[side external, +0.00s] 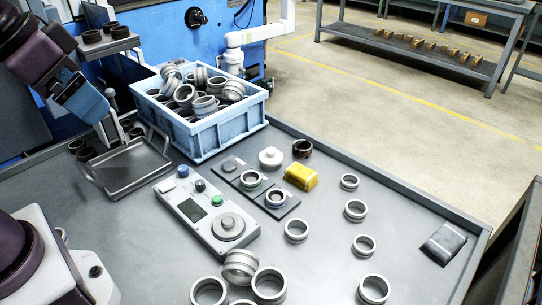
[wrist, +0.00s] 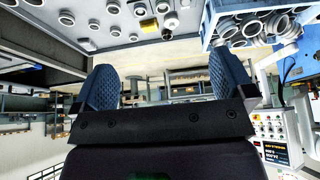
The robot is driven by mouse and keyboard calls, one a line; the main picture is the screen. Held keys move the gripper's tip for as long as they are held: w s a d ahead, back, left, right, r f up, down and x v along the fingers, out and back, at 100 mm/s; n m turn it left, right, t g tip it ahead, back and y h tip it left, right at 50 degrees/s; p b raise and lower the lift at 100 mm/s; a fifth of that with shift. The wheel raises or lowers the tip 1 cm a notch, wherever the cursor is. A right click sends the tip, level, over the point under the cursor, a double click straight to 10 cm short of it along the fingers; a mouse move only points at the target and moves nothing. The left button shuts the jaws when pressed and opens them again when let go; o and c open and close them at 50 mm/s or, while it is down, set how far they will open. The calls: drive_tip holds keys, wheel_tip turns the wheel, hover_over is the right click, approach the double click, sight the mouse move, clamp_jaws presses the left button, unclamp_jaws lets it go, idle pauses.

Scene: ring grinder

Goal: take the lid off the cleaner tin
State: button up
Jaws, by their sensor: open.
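A small round whitish tin with a raised knob-like top (side external: 270,158), which looks like the cleaner tin, stands upright on the grey table behind a dark fixture plate. Its lid appears to be on. A small white round shape, probably the same tin (wrist: 170,20), shows at the top of the wrist view. My gripper (side external: 90,106) is high at the upper left, above the metal tray and well apart from the tin. In the wrist view my gripper (wrist: 166,78) has its two blue ridged fingers spread wide with nothing between them.
A blue crate (side external: 205,132) full of metal rings stands behind the tin. A yellow block (side external: 300,177) and a dark ring (side external: 302,148) are close beside it. A control box (side external: 207,215) and the fixture plate (side external: 256,187) lie in front. Loose rings are scattered at the right and front.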

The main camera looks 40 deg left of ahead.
wheel_tip(320, 180, down, 2)
drive_tip(key=w+g, duration=0.2)
drive_tip(key=m+g, duration=0.3)
drive_tip(key=m, duration=2.1)
hover_over(271, 151)
wheel_tip(271, 151, down, 18)
drive_tip(key=shift+m, duration=0.3)
wheel_tip(271, 151, down, 12)
drive_tip(key=shift+w+f, duration=0.1)
drive_tip(key=shift+f, duration=0.1)
drive_tip(key=shift+c, duration=0.2)
